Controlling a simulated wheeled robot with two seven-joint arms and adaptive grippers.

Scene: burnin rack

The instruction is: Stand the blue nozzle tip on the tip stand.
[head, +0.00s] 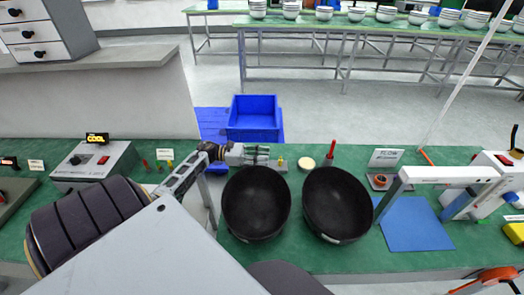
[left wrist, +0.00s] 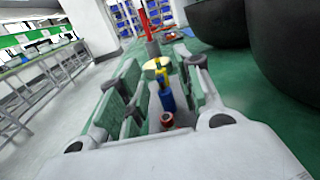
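My left gripper (head: 258,155) reaches in from the left, low over the bench behind the left black bowl. In the left wrist view its two fingers (left wrist: 160,85) are spread apart. The blue nozzle tip (left wrist: 165,99) shows upright between them, with a red piece (left wrist: 167,120) on the near side and a yellow piece (left wrist: 160,68) on the far side. No finger visibly closes on the blue tip. A pale grey strip (left wrist: 154,108), seemingly the tip stand, lies under these pieces. In the head view the gripper hides the blue tip.
Two black bowls (head: 256,203) (head: 337,205) stand close in front and to the right. A red upright tool (head: 331,149) and a round pale disc (head: 307,163) are behind them. A grey control box (head: 95,162) is left; a blue mat (head: 413,224) lies right.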

